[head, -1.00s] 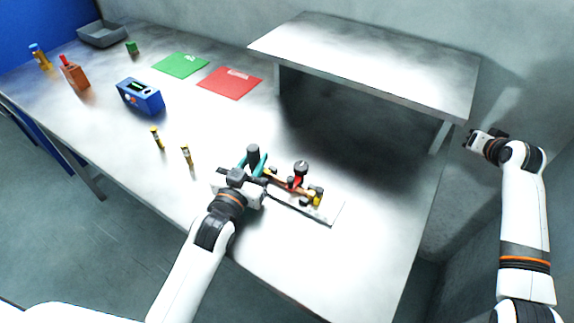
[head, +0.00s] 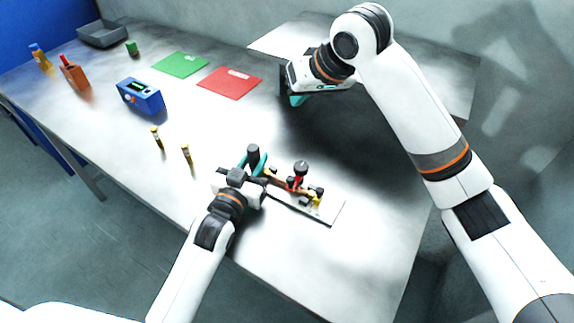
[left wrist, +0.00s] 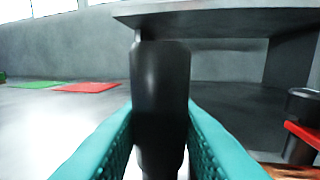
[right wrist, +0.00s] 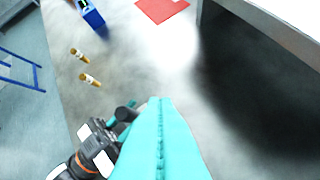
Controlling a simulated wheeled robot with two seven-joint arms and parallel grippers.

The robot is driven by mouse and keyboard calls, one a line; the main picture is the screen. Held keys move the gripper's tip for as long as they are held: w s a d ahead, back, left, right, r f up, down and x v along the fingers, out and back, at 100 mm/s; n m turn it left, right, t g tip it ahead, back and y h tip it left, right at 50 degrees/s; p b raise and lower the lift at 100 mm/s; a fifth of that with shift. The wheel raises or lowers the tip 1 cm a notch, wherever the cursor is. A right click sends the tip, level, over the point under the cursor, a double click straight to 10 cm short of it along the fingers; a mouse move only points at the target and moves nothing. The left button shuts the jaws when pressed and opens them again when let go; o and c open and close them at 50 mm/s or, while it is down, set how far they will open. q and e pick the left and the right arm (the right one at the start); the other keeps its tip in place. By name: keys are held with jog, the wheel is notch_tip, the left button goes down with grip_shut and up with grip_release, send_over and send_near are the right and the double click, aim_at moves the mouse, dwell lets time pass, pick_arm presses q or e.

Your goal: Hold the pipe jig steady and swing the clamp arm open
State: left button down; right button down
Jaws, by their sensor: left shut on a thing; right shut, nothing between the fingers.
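The pipe jig (head: 325,215) is a pale flat plate on the table. It carries a copper-coloured pipe, a red clamp arm with a black knob (head: 301,167) and a yellow part (head: 316,198). My left gripper (head: 254,166) is shut on the jig's upright black handle (head: 253,152); the handle also stands between the teal fingers in the left wrist view (left wrist: 160,90). My right gripper (head: 296,99) is shut and empty, above the table behind the jig, well apart from it. In the right wrist view its teal fingers (right wrist: 158,110) are together and hide the jig.
A raised shelf (head: 275,38) stands at the back, partly behind my right arm. A blue device (head: 140,96), green mat (head: 180,65), red mat (head: 230,83) and two small yellow cylinders (head: 187,153) lie left of the jig. The table right of the jig is clear.

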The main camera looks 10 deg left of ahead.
jog(key=s+a+f+g+h, duration=0.1)
jog(key=s+f+h, duration=0.2)
jog(key=s, duration=0.3)
jog(key=shift+s+a, duration=0.2)
jog(key=shift+s, duration=0.1)
jog(key=shift+f, duration=0.1)
jog(key=x, duration=1)
jog(key=shift+d+f, duration=0.1)
jog(key=shift+d, duration=0.05)
jog(key=s+d, duration=0.1)
jog(key=s, duration=0.1)
jog(key=shift+s+d, duration=0.25)
jog(key=shift+d, duration=0.15)
jog(key=shift+s+d, duration=0.25)
jog(key=shift+s, duration=0.1)
